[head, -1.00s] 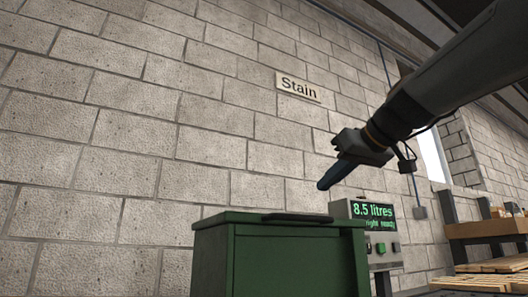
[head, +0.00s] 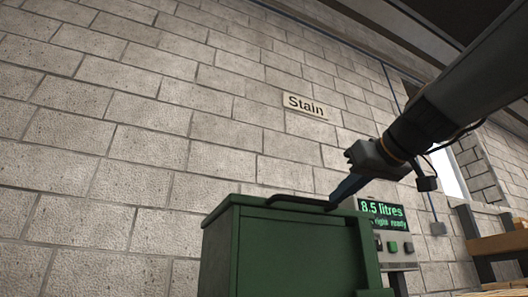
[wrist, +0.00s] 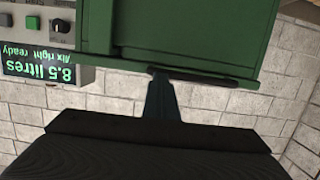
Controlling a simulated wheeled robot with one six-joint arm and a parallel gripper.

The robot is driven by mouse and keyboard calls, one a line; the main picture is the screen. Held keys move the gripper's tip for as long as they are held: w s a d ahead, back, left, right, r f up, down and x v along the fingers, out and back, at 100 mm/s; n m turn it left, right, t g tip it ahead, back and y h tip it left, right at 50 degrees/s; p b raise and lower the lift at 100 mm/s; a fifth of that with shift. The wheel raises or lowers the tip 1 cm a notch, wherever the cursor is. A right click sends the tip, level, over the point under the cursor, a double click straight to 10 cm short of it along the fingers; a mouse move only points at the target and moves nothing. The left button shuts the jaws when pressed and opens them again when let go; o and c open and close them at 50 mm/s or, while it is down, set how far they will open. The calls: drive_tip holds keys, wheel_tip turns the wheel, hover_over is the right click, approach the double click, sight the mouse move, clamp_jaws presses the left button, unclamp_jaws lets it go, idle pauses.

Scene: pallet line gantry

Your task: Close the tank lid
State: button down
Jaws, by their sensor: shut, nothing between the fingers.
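The green tank (head: 285,255) stands low in the head view, seen from below its top. Its top edge looks level, with a dark bar (head: 290,199) along it. A narrow green panel runs down the tank's right side; I cannot tell which part is the lid or how far it is closed. My gripper (head: 335,200) is shut and empty, tilted down with its tip at the bar's right end. In the wrist view, my gripper (wrist: 152,72) reaches the end of the dark bar (wrist: 210,76) beside the green tank (wrist: 190,35). Contact is unclear. The tank's inside is hidden.
A control box (head: 392,240) behind the tank's right side reads "8.5 litres" and has buttons. A "Stain" sign (head: 306,106) hangs on the block wall (head: 130,170). A wooden rack (head: 500,243) stands at the far right. Space left of the tank looks clear.

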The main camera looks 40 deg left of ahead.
drive_tip(key=shift+w+a+f, duration=0.1)
drive_tip(key=shift+a+f, duration=0.05)
drive_tip(key=shift+f, duration=0.45)
drive_tip(key=shift+w+a+f, duration=0.1)
drive_tip(key=shift+a+f, duration=0.05)
drive_tip(key=shift+f, duration=0.4)
drive_tip(key=shift+r, duration=0.15)
wheel_tip(320, 180, up, 6)
drive_tip(key=f+p, duration=0.1)
drive_tip(key=p, duration=0.2)
drive_tip(key=s+d+f, duration=0.4)
drive_tip(key=d, duration=0.5)
drive_tip(key=shift+s+f+b, duration=0.25)
drive_tip(key=shift+f+b, duration=0.05)
drive_tip(key=shift+b, duration=0.1)
drive_tip(key=shift+d+f, duration=0.1)
